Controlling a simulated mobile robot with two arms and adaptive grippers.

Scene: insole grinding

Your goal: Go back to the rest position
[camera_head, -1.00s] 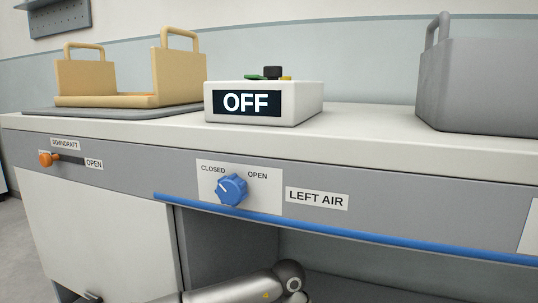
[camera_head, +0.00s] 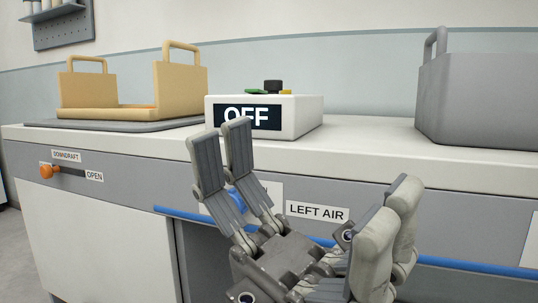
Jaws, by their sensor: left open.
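My left gripper (camera_head: 312,188) is raised in front of the bench, its fingers spread wide apart and pointing up. It is open and empty. Its fingers cover most of the blue left air knob (camera_head: 236,199) and part of the OFF box's front. I cannot tell how the knob is turned now. My right gripper does not show.
The white OFF box (camera_head: 306,117) stands on the bench top (camera_head: 372,140). A tan holder (camera_head: 180,88) on a dark mat stands at left, a grey bin (camera_head: 480,95) at right. An orange downdraft handle (camera_head: 47,171) and a blue rail (camera_head: 470,262) are on the bench front.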

